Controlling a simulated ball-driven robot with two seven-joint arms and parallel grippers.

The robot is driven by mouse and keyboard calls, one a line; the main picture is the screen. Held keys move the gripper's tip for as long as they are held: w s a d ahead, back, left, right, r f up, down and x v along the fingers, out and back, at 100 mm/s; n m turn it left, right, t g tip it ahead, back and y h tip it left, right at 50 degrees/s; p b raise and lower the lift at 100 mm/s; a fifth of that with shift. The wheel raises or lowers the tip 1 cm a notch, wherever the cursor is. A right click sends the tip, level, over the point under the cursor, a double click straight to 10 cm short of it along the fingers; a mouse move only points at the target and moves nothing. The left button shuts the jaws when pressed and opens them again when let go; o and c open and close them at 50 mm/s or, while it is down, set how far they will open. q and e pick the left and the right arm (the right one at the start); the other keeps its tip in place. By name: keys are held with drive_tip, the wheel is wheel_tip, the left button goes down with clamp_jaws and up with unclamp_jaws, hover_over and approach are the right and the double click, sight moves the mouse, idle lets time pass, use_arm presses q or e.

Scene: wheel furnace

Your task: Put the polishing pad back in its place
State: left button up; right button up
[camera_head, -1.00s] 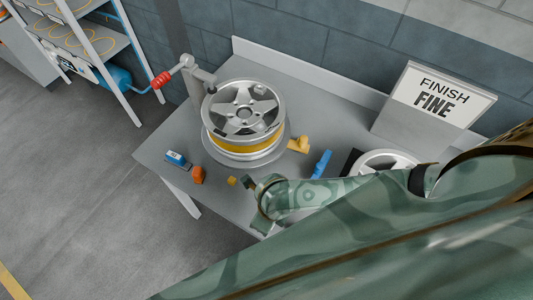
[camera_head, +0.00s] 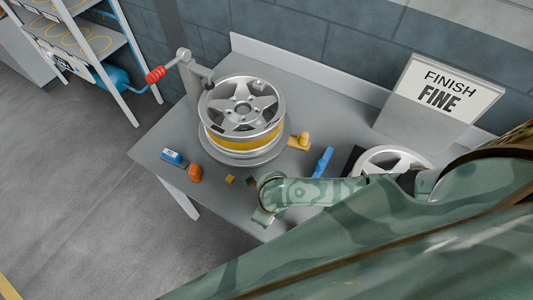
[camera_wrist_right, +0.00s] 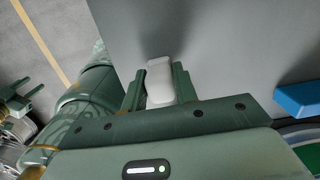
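In the right wrist view a pale, rounded block (camera_wrist_right: 160,80) sits between the two fingers of my right gripper (camera_wrist_right: 158,88), which press on its sides. It is probably the polishing pad, though its working face is hidden. In the head view my right gripper (camera_head: 253,183) is low over the front of the grey table (camera_head: 150,145), mostly covered by my wrist; the block does not show there. My left gripper (camera_wrist_right: 20,100) seems to show at the left edge of the right wrist view, its fingers apart and empty; it is outside the head view.
A wheel rim (camera_head: 242,105) stands on a turntable. Around it lie a blue-white block (camera_head: 173,157), an orange piece (camera_head: 194,173), a yellow cube (camera_head: 230,179), a yellow piece (camera_head: 300,141) and a blue piece (camera_head: 322,162).

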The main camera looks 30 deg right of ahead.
drive_tip(key=o, duration=0.3)
drive_tip(key=r+p, duration=0.1)
drive_tip(key=r, duration=0.3)
drive_tip(key=s+r+p, duration=0.1)
drive_tip(key=r+p, duration=0.1)
drive_tip(key=r, duration=0.2)
drive_tip(key=r+p, duration=0.1)
drive_tip(key=r, duration=0.3)
drive_tip(key=shift+s+d+r, duration=0.1)
drive_tip(key=shift+s+d, duration=0.05)
drive_tip(key=shift+d, duration=0.2)
